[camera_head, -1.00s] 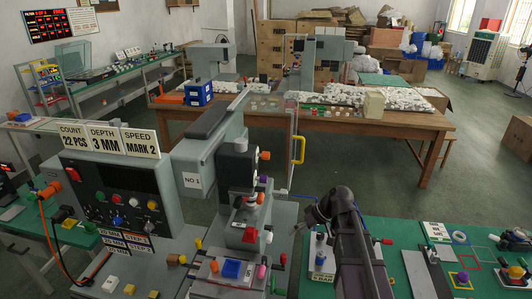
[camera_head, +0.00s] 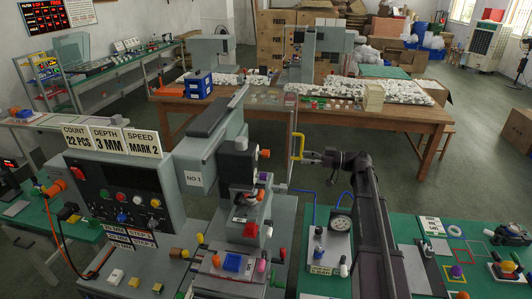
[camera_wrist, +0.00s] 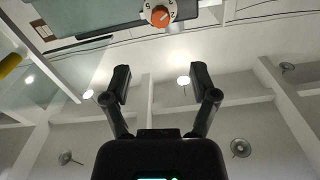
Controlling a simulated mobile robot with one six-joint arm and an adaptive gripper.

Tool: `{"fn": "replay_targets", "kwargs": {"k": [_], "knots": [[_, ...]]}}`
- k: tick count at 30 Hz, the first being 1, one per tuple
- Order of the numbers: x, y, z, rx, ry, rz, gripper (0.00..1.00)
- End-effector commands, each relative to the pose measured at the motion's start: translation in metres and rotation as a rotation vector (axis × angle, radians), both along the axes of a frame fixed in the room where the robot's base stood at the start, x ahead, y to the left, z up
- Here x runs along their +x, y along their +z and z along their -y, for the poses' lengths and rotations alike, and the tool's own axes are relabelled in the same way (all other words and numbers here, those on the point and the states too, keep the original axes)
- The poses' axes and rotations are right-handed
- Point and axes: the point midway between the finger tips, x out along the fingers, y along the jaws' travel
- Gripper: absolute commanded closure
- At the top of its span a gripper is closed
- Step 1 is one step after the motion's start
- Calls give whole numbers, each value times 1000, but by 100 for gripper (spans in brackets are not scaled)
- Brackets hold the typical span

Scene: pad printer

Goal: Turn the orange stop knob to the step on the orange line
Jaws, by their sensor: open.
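The orange stop knob (camera_wrist: 160,17) shows at the top of the wrist view, on a round white dial with dark marks. The dial's upper part is cut off, and I cannot make out an orange line. In the head view, an orange knob (camera_head: 264,153) sits on the right side of the grey printer head (camera_head: 236,162). My gripper (camera_head: 304,157) is to the right of it and apart from it, pointing left. In the wrist view, the fingers of my gripper (camera_wrist: 159,83) are spread with nothing between them, and the knob is beyond their tips.
A yellow handle (camera_head: 298,147) on a clear guard stands between my gripper and the printer head in the picture. I cannot tell whether they touch. Open floor lies behind.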

Motion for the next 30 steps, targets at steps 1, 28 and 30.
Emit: {"fn": "replay_targets", "kwargs": {"k": [1,28,30], "knots": [[0,0,0,2,0,2,24],[10,0,-54,0,2,-1,24],[12,0,-64,0,2,-1,24]]}}
